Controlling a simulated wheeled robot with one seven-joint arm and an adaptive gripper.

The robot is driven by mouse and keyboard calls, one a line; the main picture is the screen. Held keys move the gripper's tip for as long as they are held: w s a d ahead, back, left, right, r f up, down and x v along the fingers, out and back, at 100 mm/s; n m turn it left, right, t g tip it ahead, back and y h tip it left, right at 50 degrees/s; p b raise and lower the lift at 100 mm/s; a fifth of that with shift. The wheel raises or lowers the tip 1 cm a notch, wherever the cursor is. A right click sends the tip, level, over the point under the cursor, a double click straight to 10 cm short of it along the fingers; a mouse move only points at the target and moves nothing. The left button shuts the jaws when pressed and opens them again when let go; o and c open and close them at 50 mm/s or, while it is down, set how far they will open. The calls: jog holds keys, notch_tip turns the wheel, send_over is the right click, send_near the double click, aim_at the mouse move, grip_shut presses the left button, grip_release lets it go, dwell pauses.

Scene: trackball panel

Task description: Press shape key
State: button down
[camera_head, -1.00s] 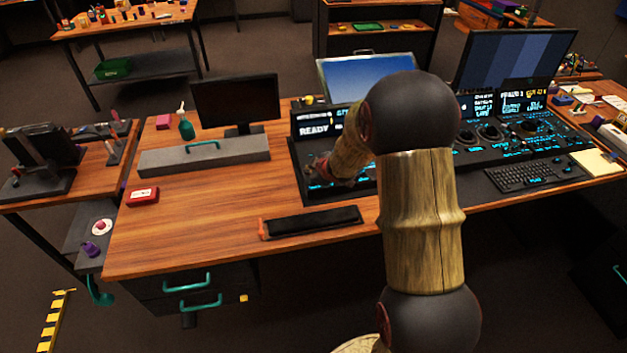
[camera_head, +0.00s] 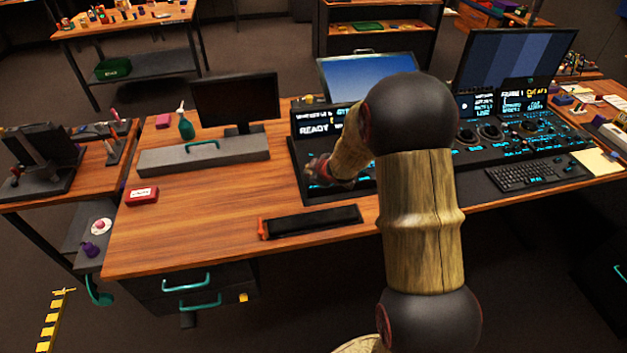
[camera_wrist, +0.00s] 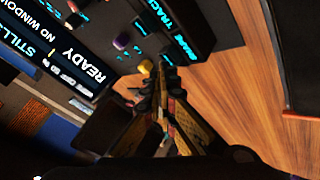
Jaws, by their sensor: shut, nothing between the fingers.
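The trackball panel (camera_head: 350,195) is a dark console on the wooden desk, with a screen reading READY (camera_head: 314,129) at its back. In the wrist view the READY screen (camera_wrist: 75,60) is at upper left. Beside it are a purple knob (camera_wrist: 121,41), a yellow knob (camera_wrist: 145,67) and small teal-lit keys (camera_wrist: 168,60). I cannot read which one is the shape key. My gripper (camera_wrist: 150,82) is shut and empty, its tips close to the yellow knob; contact cannot be told. In the head view my gripper (camera_head: 310,170) is over the panel's left part, and my arm hides the panel's right part.
A black tray (camera_head: 312,222) lies at the desk's front edge. A keyboard (camera_head: 527,173) and more lit controls (camera_head: 520,128) are to the right. A monitor (camera_head: 235,101) and a grey box (camera_head: 205,156) stand left. Bare desk (camera_head: 235,195) lies between.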

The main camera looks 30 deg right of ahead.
jog(key=shift+f+b, duration=0.4)
jog(key=shift+f, duration=0.15)
dwell(0.8)
dwell(0.3)
jog(key=shift+r+p, duration=1)
jog(key=shift+p, duration=0.05)
notch_tip(320, 180, up, 5)
jog(key=p, duration=0.5)
dwell(1.5)
